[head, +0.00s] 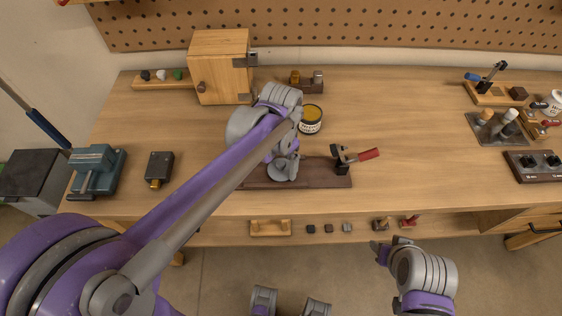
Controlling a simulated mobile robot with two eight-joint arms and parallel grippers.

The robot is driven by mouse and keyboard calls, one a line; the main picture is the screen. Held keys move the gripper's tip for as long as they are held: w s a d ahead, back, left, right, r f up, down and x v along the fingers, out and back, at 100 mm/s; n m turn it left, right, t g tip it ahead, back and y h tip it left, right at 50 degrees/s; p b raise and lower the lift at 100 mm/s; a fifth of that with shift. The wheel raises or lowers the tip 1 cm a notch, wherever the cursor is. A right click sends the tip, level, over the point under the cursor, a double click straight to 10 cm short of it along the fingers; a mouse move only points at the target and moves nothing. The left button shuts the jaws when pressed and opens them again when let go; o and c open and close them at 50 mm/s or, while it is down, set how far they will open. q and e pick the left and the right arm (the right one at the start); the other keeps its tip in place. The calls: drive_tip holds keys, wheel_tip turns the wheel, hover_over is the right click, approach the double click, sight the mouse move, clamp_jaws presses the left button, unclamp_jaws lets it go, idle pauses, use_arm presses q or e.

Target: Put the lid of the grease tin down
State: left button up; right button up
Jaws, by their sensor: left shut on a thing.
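The grease tin (311,121) stands on the workbench without a lid on it, and its yellow content shows at the top. My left gripper (285,167) is shut on the grey round lid (278,173), to the front left of the tin. The lid is over the dark brown board (325,180); I cannot tell whether it touches the board. The gripper hides part of the lid. My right gripper (389,250) is in front of the bench edge, empty, with its fingers apart.
A toggle clamp with a red handle (368,155) is on the board's right end. A wooden cabinet (220,68) stands at the back left. A vise (95,168) and a dark box (159,168) are at left. The bench right of the tin is clear.

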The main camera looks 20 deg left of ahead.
sight(281, 164)
use_arm(q)
drive_tip(key=shift+f, duration=0.15)
drive_tip(key=o, duration=1)
drive_tip(key=shift+r, duration=0.3)
wheel_tip(281, 164, up, 12)
drive_tip(key=p, duration=0.1)
drive_tip(key=s+a+f+n+t, duration=0.1)
drive_tip(key=s+a+f+n, duration=0.1)
drive_tip(key=s+f, duration=0.2)
drive_tip(key=s+a+f+n+t, duration=0.2)
drive_tip(key=s+f, duration=0.2)
drive_tip(key=s, duration=0.1)
drive_tip(key=s+a+f+n+t, duration=0.1)
drive_tip(key=s+a+f+t, duration=0.1)
drive_tip(key=s+f, duration=0.3)
drive_tip(key=shift+s+a+n, duration=0.3)
drive_tip(key=shift+s+n, duration=0.05)
drive_tip(key=shift+n, duration=0.05)
